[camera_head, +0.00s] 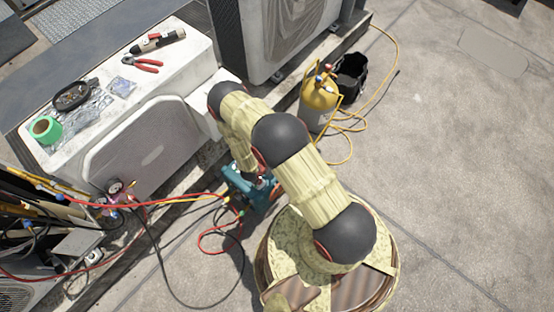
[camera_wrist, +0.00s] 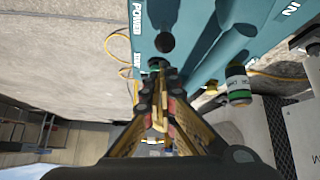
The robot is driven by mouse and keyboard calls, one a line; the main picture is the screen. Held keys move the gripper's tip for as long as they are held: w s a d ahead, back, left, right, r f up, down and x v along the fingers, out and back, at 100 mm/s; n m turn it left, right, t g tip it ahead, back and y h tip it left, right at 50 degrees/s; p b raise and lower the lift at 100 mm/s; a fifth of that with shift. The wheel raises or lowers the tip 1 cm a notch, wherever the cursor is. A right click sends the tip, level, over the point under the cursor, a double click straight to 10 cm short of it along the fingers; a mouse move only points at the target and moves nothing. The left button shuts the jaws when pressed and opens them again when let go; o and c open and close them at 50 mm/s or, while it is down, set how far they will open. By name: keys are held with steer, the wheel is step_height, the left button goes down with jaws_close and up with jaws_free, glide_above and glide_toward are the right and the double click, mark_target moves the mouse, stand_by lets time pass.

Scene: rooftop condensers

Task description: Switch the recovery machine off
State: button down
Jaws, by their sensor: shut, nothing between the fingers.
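The recovery machine (camera_head: 241,187) is a teal box on the ground beside the white condenser, partly hidden by my arm. In the wrist view its teal face (camera_wrist: 205,50) fills the top, with the lettering "POWER", a second smaller label and "IN". A dark round control (camera_wrist: 165,43) sits beside "POWER", and a small green part shows by the smaller label, mostly covered by my fingertips. My gripper (camera_wrist: 158,66) is shut and empty, its tips close to that green part. Whether they touch is unclear. The power control's setting cannot be read.
Red, yellow and black hoses run from the machine to gauges (camera_head: 115,188) at the left. A yellow cylinder (camera_head: 319,100) and a black bin (camera_head: 350,75) stand behind. Pliers (camera_head: 143,64) and green tape (camera_head: 45,129) lie on the condenser. Open concrete is at the right.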

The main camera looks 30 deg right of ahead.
steer(key=shift+r, duration=0.15)
steer(key=shift+w+r+p, duration=0.1)
steer(key=shift+r+p, duration=0.4)
steer(key=shift+r, duration=0.2)
steer(key=w+r+p+v, duration=0.1)
steer(key=p+v, duration=0.2)
steer(key=v, duration=0.6)
steer(key=shift+d+p, duration=0.35)
steer(key=shift+r, duration=0.1)
stand_by(0.4)
